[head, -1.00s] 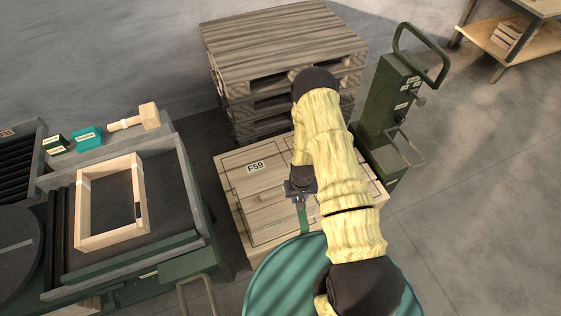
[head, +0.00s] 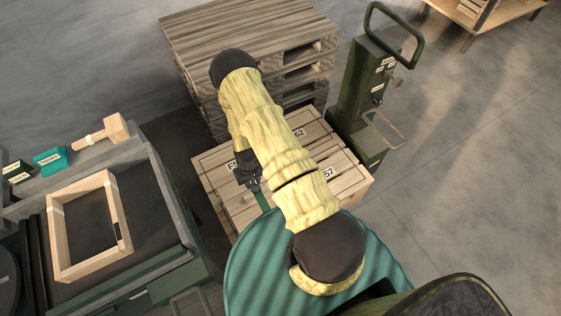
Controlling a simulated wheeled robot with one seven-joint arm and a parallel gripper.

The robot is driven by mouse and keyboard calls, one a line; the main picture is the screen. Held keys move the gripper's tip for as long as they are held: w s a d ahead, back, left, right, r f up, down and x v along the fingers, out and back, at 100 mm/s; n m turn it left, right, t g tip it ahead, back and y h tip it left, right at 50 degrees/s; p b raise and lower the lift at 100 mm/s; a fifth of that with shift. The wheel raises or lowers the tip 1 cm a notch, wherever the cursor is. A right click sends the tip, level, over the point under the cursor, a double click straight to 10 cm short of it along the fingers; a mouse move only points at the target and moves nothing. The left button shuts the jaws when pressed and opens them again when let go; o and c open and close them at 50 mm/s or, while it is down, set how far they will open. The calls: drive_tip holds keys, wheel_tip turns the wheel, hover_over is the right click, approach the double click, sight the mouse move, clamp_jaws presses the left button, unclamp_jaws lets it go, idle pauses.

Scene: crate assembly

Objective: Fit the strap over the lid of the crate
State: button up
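The light wooden crate (head: 351,181) stands in the middle of the head view, with its slatted lid on top. Parts of printed labels show on the lid, and my arm hides much of its middle. My dark gripper (head: 253,185) is over the left part of the lid and appears shut on a green strap (head: 262,200). The strap runs from the fingers toward the crate's near edge. Its other end and any contact with the lid are hidden.
A stack of wooden pallets (head: 245,28) stands behind the crate. A dark green post with a handle (head: 362,85) is close on its right. At left, a workbench (head: 165,215) holds a wooden frame (head: 58,240), a mallet (head: 115,128) and small green boxes (head: 50,161). Open floor lies at right.

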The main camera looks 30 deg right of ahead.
drive_tip(key=shift+s+a, duration=0.1)
drive_tip(key=shift+f+b, duration=0.1)
drive_tip(key=shift+b, duration=0.2)
drive_tip(key=shift+w+d+f+b, duration=0.15)
drive_tip(key=shift+w+d+b, duration=0.1)
drive_tip(key=shift+b, duration=0.35)
drive_tip(key=w+d+b, duration=0.1)
drive_tip(key=d+b, duration=1.2)
drive_tip(key=b, duration=0.2)
drive_tip(key=shift+w+n, duration=0.3)
wheel_tip(320, 180, down, 9)
drive_tip(key=b, duration=0.8)
drive_tip(key=shift+f+b, duration=0.2)
drive_tip(key=shift+b, duration=0.1)
drive_tip(key=shift+f+b, duration=0.5)
drive_tip(key=shift+f, duration=0.6)
